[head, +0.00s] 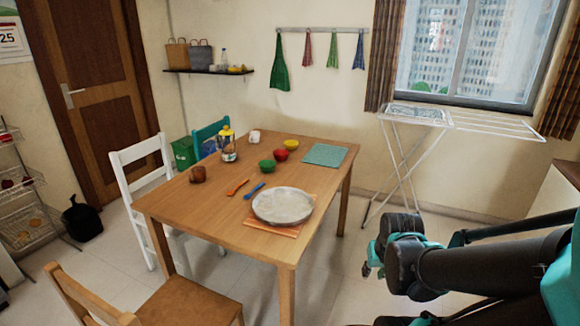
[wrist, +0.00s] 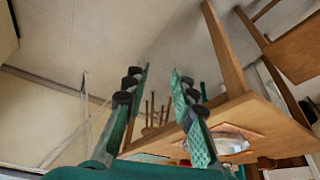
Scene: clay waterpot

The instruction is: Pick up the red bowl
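The red bowl (head: 281,155) sits on the wooden table (head: 215,220), between a green bowl (head: 267,166) and a yellow bowl (head: 291,145). My gripper (wrist: 159,72) is open in the wrist view, with its two green fingers apart and nothing between them. In the head view my arm is at the lower right, off the table's right side and well away from the red bowl; the fingers are not clear there. A small red patch shows low in the wrist view, partly behind a finger; I cannot tell if it is the red bowl.
A large pale plate (head: 283,205) lies on an orange mat at the table's near right. A teal mat (head: 325,154), a brown pot (head: 198,174), a jar (head: 228,146) and a white mug (head: 254,136) are also on the table. A drying rack (head: 420,115) stands beyond the table.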

